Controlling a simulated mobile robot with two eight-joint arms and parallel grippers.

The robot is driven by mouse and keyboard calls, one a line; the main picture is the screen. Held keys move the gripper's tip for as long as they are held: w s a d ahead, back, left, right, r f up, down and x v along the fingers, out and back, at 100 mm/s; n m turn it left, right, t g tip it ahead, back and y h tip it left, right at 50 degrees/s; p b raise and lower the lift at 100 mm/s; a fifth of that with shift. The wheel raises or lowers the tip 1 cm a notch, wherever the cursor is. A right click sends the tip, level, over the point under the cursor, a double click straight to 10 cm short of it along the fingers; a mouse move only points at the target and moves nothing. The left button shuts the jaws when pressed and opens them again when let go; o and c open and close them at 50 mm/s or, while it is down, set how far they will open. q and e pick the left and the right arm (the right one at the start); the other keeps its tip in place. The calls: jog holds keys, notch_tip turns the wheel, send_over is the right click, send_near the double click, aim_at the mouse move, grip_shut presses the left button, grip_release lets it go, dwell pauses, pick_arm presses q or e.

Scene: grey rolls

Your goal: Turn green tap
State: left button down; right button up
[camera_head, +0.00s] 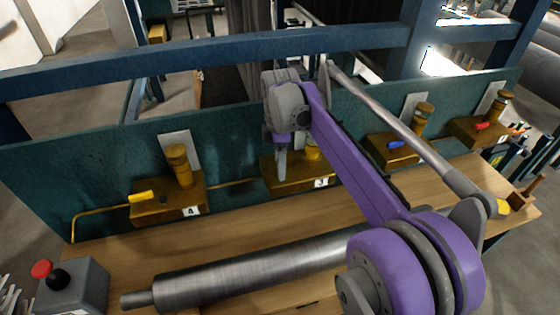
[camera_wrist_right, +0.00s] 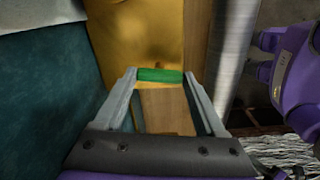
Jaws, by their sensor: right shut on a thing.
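The green tap handle (camera_wrist_right: 160,75) is a short green bar on a brass valve block (camera_wrist_right: 140,35) in the right wrist view. My right gripper (camera_wrist_right: 161,76) is shut on it, with one finger at each end of the bar. In the head view the right gripper (camera_head: 282,170) points down at the brass block (camera_head: 301,178) in the middle of the panel. The green handle is hidden behind the gripper there. My left gripper is not in view.
Other brass valves carry a yellow handle (camera_head: 141,197) on the left, and a blue handle (camera_head: 396,144) and a red handle (camera_head: 484,126) on the right. A metal roller (camera_head: 240,278) lies across the wooden bench (camera_head: 225,231). A red button box (camera_head: 72,285) stands front left. A blue beam (camera_head: 200,62) crosses behind.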

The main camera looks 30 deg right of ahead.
jog(key=shift+n, duration=0.5)
jog(key=o, duration=1.3)
jog(key=shift+r, duration=0.1)
notch_tip(320, 180, up, 11)
jog(key=shift+f+p, duration=0.2)
jog(key=shift+p, duration=0.25)
